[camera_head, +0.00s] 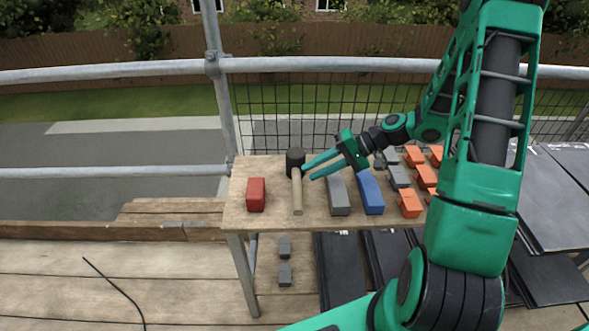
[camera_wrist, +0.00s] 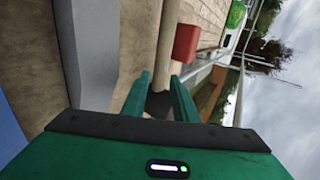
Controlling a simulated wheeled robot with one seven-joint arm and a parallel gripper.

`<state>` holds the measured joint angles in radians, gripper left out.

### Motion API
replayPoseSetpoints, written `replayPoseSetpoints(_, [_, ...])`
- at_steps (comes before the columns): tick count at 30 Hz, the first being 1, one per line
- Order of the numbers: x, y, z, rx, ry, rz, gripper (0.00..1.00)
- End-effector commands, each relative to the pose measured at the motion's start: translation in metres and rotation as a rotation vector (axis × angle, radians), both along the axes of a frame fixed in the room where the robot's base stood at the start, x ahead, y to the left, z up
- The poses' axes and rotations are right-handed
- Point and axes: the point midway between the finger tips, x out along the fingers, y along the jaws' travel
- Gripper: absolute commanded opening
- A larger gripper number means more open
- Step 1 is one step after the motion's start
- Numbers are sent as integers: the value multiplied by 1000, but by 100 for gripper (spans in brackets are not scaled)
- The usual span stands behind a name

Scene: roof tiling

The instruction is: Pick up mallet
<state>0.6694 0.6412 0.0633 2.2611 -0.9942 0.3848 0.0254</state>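The mallet lies on the wooden table, with its black head (camera_head: 295,159) toward the far edge and its pale wooden handle (camera_head: 297,195) toward the near edge. My gripper (camera_head: 306,170) reaches in from the right, with its two green fingers apart at the mallet, near where head and handle join. In the wrist view my gripper (camera_wrist: 161,82) is open. The handle (camera_wrist: 168,45) runs up from between the fingertips, and the dark head (camera_wrist: 159,103) shows between the fingers. I cannot tell whether either finger touches the mallet.
The wooden table (camera_head: 275,222) also holds a red block (camera_head: 256,194) left of the mallet, a grey block (camera_head: 337,195) and a blue block (camera_head: 370,193) to its right, and several orange and grey pieces farther right. A scaffold post (camera_head: 222,110) stands behind.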

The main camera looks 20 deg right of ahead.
Motion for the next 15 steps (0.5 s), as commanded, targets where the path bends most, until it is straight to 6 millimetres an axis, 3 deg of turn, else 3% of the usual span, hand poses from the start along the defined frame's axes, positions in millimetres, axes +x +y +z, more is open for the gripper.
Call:
replayPoseSetpoints(8, [5,17,-12,-1,0,0,26])
replayPoseSetpoints(15, [12,44,-29,0,2,3,26])
